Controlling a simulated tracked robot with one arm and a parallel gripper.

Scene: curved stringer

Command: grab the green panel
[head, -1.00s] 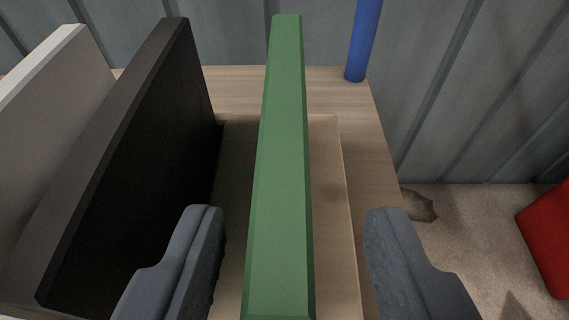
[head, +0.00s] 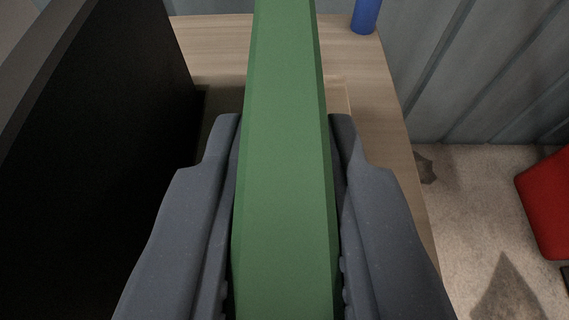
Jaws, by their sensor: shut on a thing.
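The green panel (head: 285,130) stands upright on edge in the middle of the head view, seen from above along its long top edge. My gripper (head: 285,135) has one dark grey finger on each side of the panel, and it is shut on the panel. The panel's near end runs out of the bottom of the picture. Its lower part is hidden by the fingers and by its own top edge.
A black panel (head: 110,150) stands to the left, with a gap to my left finger. The panels are on a wooden table (head: 220,45). A blue cylinder (head: 366,14) is at the back right. A red object (head: 548,205) is on the floor at right.

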